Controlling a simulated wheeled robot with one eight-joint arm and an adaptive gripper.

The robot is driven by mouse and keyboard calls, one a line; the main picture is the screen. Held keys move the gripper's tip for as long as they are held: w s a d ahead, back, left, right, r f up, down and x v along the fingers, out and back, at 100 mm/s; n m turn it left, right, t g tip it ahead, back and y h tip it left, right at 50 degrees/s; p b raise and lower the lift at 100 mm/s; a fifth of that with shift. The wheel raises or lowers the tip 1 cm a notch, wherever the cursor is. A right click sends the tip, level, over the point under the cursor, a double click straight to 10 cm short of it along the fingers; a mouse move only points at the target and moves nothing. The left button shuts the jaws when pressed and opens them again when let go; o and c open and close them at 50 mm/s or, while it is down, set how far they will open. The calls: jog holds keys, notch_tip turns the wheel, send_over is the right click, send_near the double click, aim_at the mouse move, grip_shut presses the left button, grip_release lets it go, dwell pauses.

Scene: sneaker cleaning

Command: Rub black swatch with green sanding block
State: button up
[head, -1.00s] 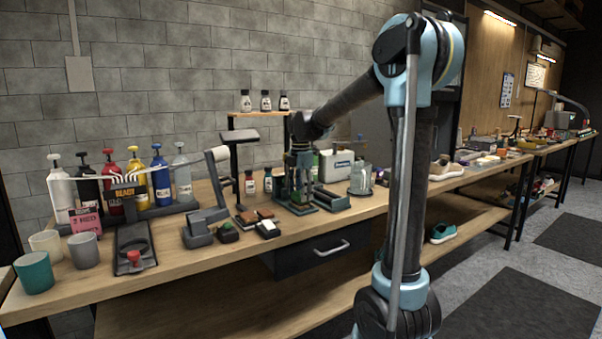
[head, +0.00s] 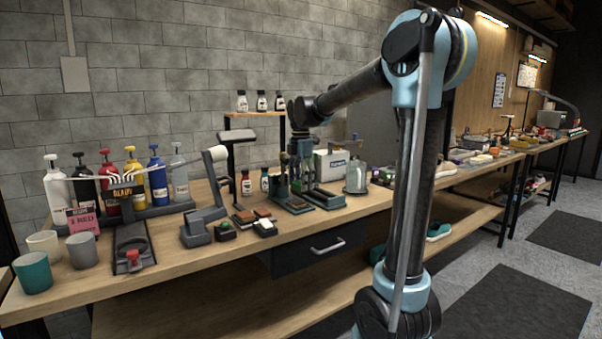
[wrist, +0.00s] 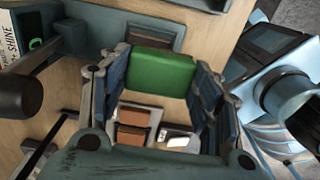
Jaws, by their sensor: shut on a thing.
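In the wrist view, my gripper (wrist: 160,82) is shut on the green sanding block (wrist: 163,70), with a finger against each side. The block hangs over the bench.
Brown blocks (wrist: 133,116) and a white-topped dark piece (wrist: 177,137) lie near my fingers. Squeeze bottles (head: 133,180) stand in a rack at the left, with cups (head: 82,250) in front.

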jog(key=shift+r, duration=1.95)
jog(key=shift+d, duration=0.1)
